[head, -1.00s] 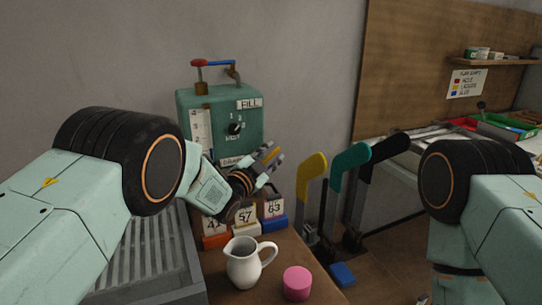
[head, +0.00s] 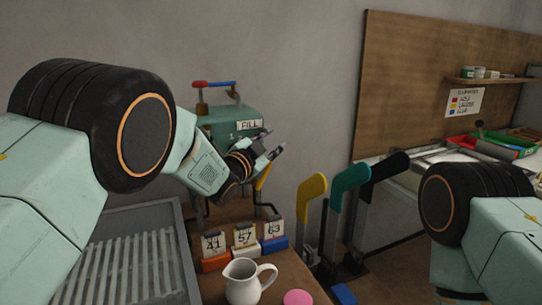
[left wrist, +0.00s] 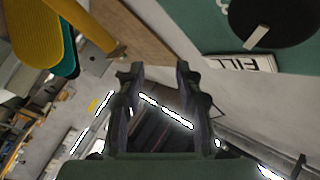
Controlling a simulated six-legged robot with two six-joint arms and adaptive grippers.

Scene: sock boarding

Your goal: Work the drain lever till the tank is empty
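The green tank (head: 236,114) stands against the wall, with a FILL label at its upper right. My left arm and gripper hide most of its front, including the level scale and dial in the head view. The yellow handle of what looks like the drain lever (head: 262,180) shows just below my left gripper (head: 276,144). In the left wrist view a yellow bar, apparently this handle (left wrist: 95,30), lies beyond the fingers at upper left. My left gripper (left wrist: 155,75) is open, its fingers apart with nothing between them. My right gripper is out of view; only its arm shows.
Number cards (head: 243,238) on coloured bases stand below the tank. A white pitcher (head: 243,284) and a pink round item (head: 298,298) are in front. Yellow (head: 313,187), teal and black upright forms stand right. A grey ribbed tray (head: 125,245) lies left.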

